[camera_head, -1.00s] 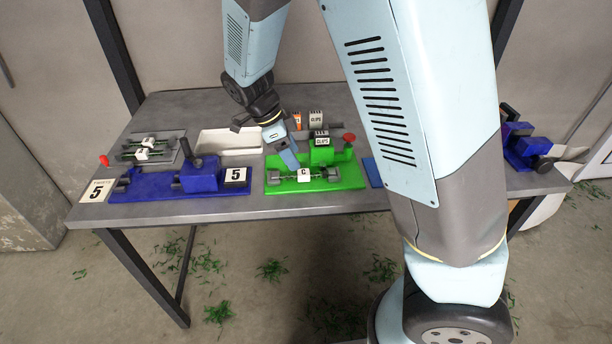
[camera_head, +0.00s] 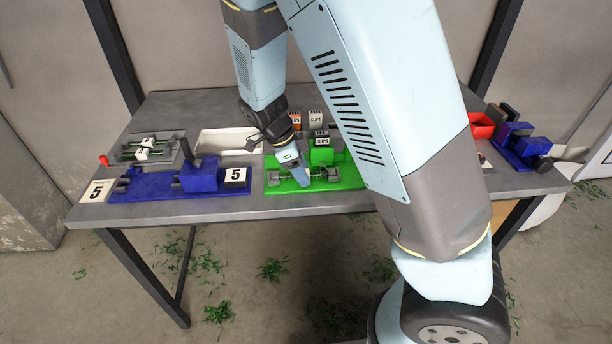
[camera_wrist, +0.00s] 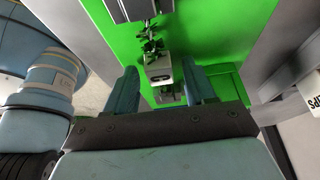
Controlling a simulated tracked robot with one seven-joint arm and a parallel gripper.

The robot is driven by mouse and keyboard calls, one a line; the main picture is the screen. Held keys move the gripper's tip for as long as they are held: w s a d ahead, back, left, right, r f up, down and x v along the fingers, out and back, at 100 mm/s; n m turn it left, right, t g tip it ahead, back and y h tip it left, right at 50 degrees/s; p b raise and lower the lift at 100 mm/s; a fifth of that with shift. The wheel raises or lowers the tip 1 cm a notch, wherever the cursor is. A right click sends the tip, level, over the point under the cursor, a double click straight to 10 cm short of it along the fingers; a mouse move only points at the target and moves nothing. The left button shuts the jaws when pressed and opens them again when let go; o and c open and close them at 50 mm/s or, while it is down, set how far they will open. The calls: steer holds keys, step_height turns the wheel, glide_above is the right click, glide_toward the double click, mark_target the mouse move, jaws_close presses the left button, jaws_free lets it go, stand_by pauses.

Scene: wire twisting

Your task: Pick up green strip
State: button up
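The green fixture (camera_head: 275,187) stands on the table with a metal holder across it. In the wrist view, its green base (camera_wrist: 215,30) fills the upper middle. A dark green twisted strip (camera_wrist: 152,46) runs from the upper holder to a pale block (camera_wrist: 159,68). My gripper (camera_wrist: 163,88) has two blue fingers, apart, one on each side of the block's line. I cannot tell whether they touch anything. In the head view my gripper (camera_head: 303,180) is low over the fixture and hides the fixture's middle. Other green strips (camera_head: 150,145) sit in the grey rack at left.
A blue fixture (camera_head: 150,188) with a lever stands left of the green one. A white tray (camera_head: 225,138) and boxes labelled CLIPS (camera_head: 316,118) are behind. A red bin (camera_head: 481,125) and another blue fixture (camera_head: 518,148) are at right.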

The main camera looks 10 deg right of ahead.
mark_target(308, 173)
jaws_close()
steer(key=shift+r, duration=0.1)
stand_by(0.3)
steer(key=r, duration=0.3)
steer(key=shift+s+r, duration=0.2)
steer(key=shift+r, duration=0.05)
steer(key=s+d+r, duration=0.2)
steer(key=s+r, duration=1)
steer(key=s, duration=0.1)
steer(key=shift+s+d+r, duration=0.2)
steer(key=shift+d, duration=0.1)
steer(key=shift+f, duration=0.1)
stand_by(0.4)
